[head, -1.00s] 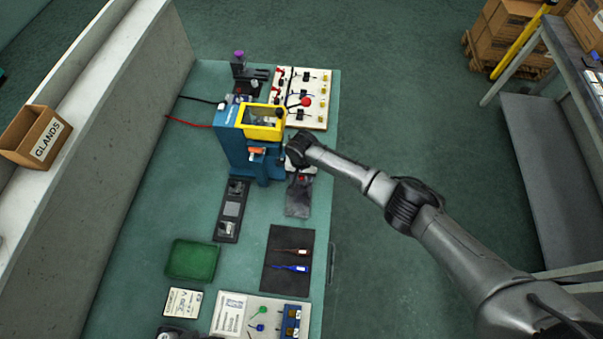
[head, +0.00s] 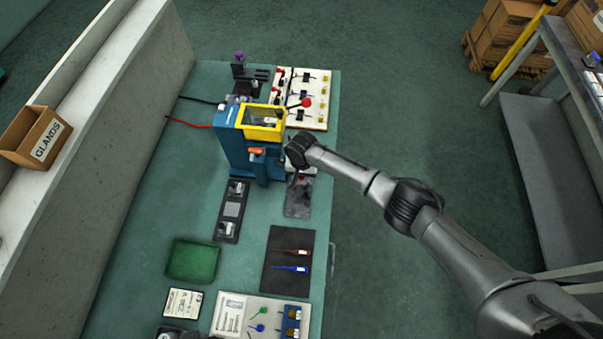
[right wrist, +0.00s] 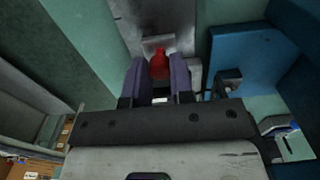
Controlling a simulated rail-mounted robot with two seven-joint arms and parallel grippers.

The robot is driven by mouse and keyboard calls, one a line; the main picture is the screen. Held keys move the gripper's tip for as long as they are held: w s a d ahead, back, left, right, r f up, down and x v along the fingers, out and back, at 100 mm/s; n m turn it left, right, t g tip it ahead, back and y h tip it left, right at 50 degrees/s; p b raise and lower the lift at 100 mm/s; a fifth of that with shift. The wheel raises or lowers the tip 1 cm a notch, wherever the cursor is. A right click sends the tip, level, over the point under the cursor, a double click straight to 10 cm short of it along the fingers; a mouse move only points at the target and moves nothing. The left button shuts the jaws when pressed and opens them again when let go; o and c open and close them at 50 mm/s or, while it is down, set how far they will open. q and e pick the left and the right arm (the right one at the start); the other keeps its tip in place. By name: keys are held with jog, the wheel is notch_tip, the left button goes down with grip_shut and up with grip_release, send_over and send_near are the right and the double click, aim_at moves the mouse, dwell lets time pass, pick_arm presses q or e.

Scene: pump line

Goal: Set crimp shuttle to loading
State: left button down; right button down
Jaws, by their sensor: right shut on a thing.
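The blue crimp press (head: 238,152) with a yellow-framed guard (head: 262,122) stands on the bench. At its right side a red knob (right wrist: 159,65) shows in the right wrist view, on a pale metal piece that looks like the shuttle (right wrist: 158,42). My right gripper (right wrist: 160,80) is shut on this knob, one purple-grey finger on each side. In the head view my right wrist covers most of the shuttle and the fingers, so the shuttle's exact position along its track is hidden.
A dark grey plate (head: 298,202) lies in front of the shuttle. A board with several parts (head: 318,118) lies behind. A black fixture (head: 219,234), green tray (head: 191,261) and dark mat (head: 283,277) lie in front.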

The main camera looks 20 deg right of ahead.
jog(key=shift+s+r+p, duration=0.15)
jog(key=shift+p, duration=0.2)
jog(key=s+a+p, duration=0.1)
jog(key=p, duration=0.1)
jog(key=s+a+p, duration=0.1)
jog(key=s+p, duration=0.1)
jog(key=s+a+p, duration=0.1)
jog(key=s+p, duration=0.1)
jog(key=p, duration=0.1)
jog(key=shift+s+r, duration=0.15)
jog(key=shift+r, duration=0.1)
jog(key=s+a+p, duration=0.1)
jog(key=s, duration=0.1)
jog(key=s+a+p, duration=0.1)
jog(key=s+p, duration=0.1)
jog(key=s+a+p, duration=0.1)
jog(key=p, duration=0.1)
jog(key=shift+s+a+f, duration=0.1)
jog(key=shift+s+f, duration=0.15)
jog(key=shift+s, duration=0.15)
jog(key=shift+s+a, duration=0.15)
